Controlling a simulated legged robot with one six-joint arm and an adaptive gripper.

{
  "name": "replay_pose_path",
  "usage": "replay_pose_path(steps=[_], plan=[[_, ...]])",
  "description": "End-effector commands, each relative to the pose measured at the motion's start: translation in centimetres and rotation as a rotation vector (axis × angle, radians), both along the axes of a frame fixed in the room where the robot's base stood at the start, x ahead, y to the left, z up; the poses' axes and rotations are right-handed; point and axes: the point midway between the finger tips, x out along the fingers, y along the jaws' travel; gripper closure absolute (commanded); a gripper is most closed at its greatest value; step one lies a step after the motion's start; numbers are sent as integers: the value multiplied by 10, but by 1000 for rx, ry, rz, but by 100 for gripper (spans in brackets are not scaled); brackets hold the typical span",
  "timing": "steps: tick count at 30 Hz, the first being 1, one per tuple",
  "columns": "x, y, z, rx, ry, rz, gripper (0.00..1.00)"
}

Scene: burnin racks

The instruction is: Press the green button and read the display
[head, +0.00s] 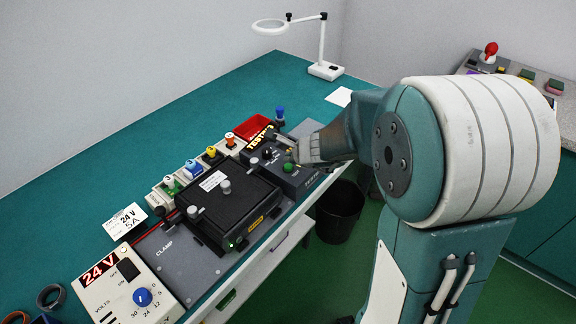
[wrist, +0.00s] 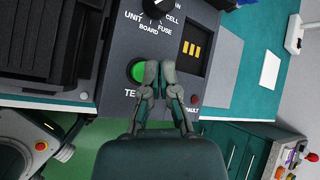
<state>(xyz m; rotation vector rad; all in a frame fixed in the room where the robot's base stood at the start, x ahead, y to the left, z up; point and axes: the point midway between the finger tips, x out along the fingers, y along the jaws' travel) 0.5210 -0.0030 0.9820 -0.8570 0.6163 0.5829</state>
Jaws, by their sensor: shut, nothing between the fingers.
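The green button (wrist: 137,70) sits on the dark tester panel (wrist: 112,75), above lettering partly hidden that starts "TE". It also shows in the head view (head: 288,167). My gripper (wrist: 160,72) has its fingertips close together, with nothing between them. The left fingertip overlaps the button's right edge in the wrist view; I cannot tell whether it touches. In the head view my gripper (head: 306,150) is over the tester's right side.
A black selector knob (wrist: 156,8) is above the button, and a red fault lamp (wrist: 195,99) is below the display. A black clamped unit (head: 235,205) and a 24 V supply (head: 125,285) stand left of the tester. A black bin (head: 340,212) stands on the floor.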

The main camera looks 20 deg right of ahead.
Motion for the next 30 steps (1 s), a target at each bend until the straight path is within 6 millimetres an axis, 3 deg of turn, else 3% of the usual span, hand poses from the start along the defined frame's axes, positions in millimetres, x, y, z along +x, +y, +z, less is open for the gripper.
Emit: replay_pose_path(steps=[15, 30], plan=[[0, 0, 44, -1, -4, 1, 100], [0, 0, 46, -1, -1, 0, 100]])
